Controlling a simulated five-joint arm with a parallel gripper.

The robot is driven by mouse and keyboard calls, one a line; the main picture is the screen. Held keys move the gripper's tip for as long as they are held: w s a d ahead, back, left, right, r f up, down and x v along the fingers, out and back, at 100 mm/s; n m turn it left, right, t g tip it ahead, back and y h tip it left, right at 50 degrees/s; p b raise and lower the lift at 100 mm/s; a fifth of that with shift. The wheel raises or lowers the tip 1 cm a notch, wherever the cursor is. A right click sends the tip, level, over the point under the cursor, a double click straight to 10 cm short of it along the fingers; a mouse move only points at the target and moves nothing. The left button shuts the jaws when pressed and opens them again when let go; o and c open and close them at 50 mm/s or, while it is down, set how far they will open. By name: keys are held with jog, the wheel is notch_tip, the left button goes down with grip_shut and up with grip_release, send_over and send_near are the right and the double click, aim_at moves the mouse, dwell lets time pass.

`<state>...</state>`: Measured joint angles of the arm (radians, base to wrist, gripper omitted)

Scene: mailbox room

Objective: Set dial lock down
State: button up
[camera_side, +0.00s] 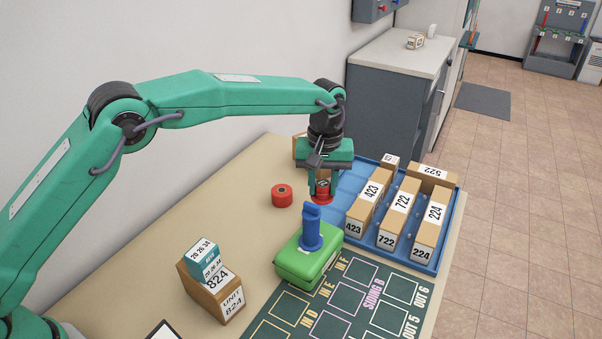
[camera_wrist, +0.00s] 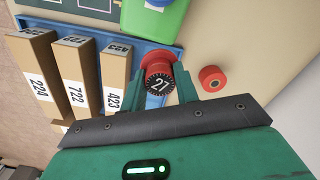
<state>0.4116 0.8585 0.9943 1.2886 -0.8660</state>
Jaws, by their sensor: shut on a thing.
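The dial lock (camera_wrist: 158,82) is a round piece with a dark face marked 27 and a wider red part beyond it. It sits between the two fingers of my gripper (camera_side: 322,186), which is shut on it and points down. In the side view the red part of the dial lock (camera_side: 322,198) shows just below the fingers, by the left edge of the blue tray (camera_side: 410,266). I cannot tell whether the lock touches anything beneath it.
A separate red cylinder (camera_side: 282,196) stands on the table left of my gripper. A green block with a blue handle (camera_side: 310,255) stands in front. Several numbered boxes (camera_side: 398,212) fill the tray's right part. A box marked 824 (camera_side: 212,292) carries a teal box (camera_side: 204,260).

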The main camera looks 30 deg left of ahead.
jog(key=s+d+m, duration=0.5)
jog(key=s+d, duration=1.5)
jog(key=d, duration=0.3)
send_over(387, 295)
notch_tip(387, 295, down, 7)
jog(key=shift+w+r, duration=0.1)
jog(key=shift+r, duration=0.05)
jog(key=shift+f, duration=2)
jog(key=shift+f, duration=0.1)
jog(key=o, duration=1)
